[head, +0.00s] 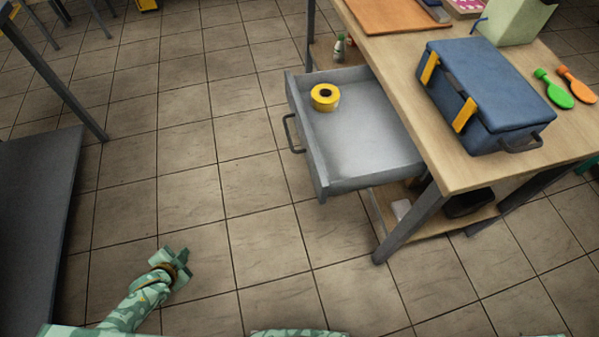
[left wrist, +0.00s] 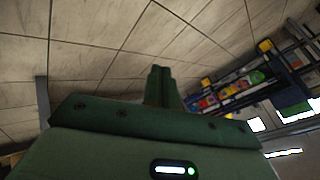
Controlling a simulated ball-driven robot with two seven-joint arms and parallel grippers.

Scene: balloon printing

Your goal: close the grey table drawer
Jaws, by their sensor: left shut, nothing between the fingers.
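The grey table drawer (head: 375,145) stands pulled out from the left side of the wooden table (head: 480,172) in the head view. Its dark bar handle (head: 291,134) is on the left front face. A yellow tape roll (head: 324,97) lies inside the drawer near its front. My left gripper (head: 183,262) is over the floor at lower left, well apart from the drawer and handle. In the left wrist view its fingers (left wrist: 161,75) are shut together with nothing between them. The drawer does not show in the left wrist view. My right gripper is not in view.
A table leg (head: 412,224) stands right of the drawer. A dark grey surface (head: 38,215) is at far left. Tiled floor between is clear. The wrist view shows a stocked shelf (left wrist: 235,88).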

